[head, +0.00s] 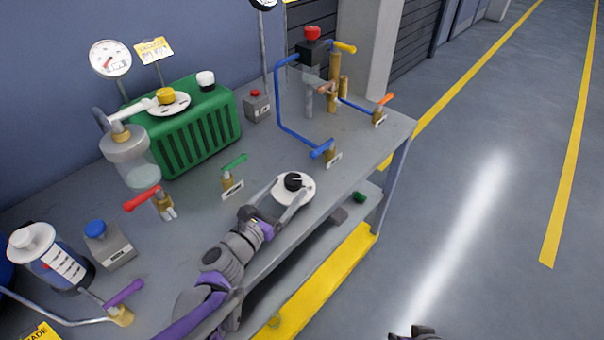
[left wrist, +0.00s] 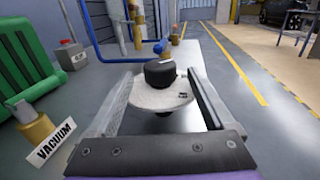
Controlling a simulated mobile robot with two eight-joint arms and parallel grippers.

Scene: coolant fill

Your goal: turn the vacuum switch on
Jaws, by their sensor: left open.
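A black rotary knob (head: 293,181) sits on a round white plate (head: 306,192) near the front edge of the bench. In the left wrist view the knob (left wrist: 160,73) stands between my fingers, over the speckled plate (left wrist: 158,97). My left gripper (head: 281,193) is open, with one finger on each side of the plate. I cannot tell whether the fingers touch it. A tag reading VACUUM (left wrist: 52,143) stands beside a brass valve (left wrist: 33,124) to the left; that valve has a green handle (head: 234,160) in the head view. A dark part at the bottom edge may be my right gripper (head: 412,332).
A green ribbed tank (head: 195,130) stands behind. A red-handled valve (head: 143,199) and clear jar (head: 133,162) are to the left. Blue pipes (head: 279,100) and more valves stand at the right. A yellow front rail (head: 320,287) edges the lower shelf. The floor at right is clear.

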